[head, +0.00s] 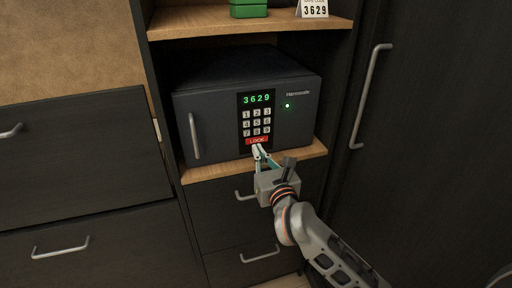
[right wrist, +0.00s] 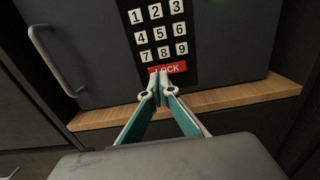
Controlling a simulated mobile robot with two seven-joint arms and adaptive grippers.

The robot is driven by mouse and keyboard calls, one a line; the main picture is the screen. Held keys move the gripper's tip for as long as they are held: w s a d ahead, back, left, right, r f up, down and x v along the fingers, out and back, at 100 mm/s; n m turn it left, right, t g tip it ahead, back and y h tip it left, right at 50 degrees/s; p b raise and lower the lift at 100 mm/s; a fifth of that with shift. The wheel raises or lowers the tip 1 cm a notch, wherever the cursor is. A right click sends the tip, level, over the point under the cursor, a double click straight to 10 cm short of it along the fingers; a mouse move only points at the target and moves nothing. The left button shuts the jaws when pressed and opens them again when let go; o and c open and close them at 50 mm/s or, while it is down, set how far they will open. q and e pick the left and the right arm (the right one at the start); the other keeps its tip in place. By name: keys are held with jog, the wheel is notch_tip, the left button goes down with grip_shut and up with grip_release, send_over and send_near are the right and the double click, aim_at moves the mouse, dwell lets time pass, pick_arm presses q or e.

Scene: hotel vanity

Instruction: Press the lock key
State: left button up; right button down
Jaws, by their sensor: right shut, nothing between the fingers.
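A dark safe (head: 210,112) sits on a wooden shelf, its door closed. Its keypad (head: 242,122) has white number keys, and the display above them reads 3629 in green. The red lock key (head: 257,140) is at the bottom of the keypad. It also shows in the right wrist view (right wrist: 168,69), partly covered by my fingertips. My right gripper (head: 257,150) is shut and empty, its tips just below or at the lock key. In the right wrist view its fingertips (right wrist: 158,80) overlap the key's lower edge; I cannot tell whether they touch it. My left gripper is not in view.
A green light (head: 287,106) glows on the safe's front. A door handle (head: 194,136) sticks out at its left. The wooden shelf (head: 205,172) edge runs below the safe. An upper shelf holds a green box (head: 248,9) and a card (head: 314,9) reading 3629.

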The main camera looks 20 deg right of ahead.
aim_at(257, 140)
jog(key=shift+w, duration=1.35)
